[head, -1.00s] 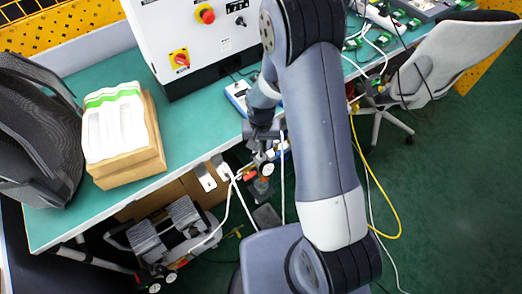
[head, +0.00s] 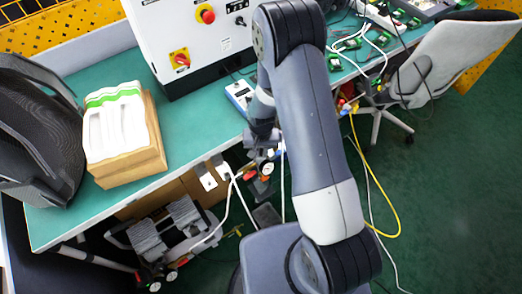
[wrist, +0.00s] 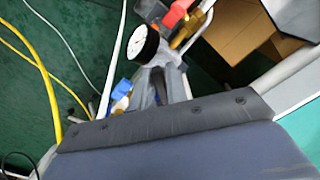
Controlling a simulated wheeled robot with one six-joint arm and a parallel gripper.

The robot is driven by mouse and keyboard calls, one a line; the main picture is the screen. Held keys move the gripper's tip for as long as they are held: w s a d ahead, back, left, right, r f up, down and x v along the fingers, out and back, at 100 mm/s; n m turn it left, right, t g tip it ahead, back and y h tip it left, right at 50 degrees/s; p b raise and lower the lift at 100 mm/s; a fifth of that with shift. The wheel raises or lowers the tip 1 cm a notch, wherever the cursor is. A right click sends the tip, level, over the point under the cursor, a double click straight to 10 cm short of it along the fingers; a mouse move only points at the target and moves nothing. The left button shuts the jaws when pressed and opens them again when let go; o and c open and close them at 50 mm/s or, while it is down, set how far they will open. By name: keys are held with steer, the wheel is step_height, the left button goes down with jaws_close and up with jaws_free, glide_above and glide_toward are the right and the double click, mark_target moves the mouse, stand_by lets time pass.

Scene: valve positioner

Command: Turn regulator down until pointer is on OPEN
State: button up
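The regulator's small round gauge (wrist: 142,42) has a white dial and black rim. It sits above a grey metal body at the top of the wrist view. Its pointer and any OPEN mark are too small to read. A red handle (wrist: 178,12) and brass fitting (wrist: 188,30) are to its right. In the head view the gauge (head: 267,169) is tiny, under the bench edge, just below my gripper (head: 262,143). My gripper's fingers are small and dark there, and I cannot tell whether they are open, shut or touching the regulator.
The green bench (head: 200,110) carries a white control cabinet (head: 190,40) and a cardboard box with white trays (head: 125,165). Yellow hoses (wrist: 45,75) and white cables hang near my gripper. A chair (head: 445,60) stands at right. Green floor is clear at lower right.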

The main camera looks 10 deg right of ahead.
jaws_close()
steer(key=shift+n+b, duration=0.3)
steer(key=shift+b, duration=0.05)
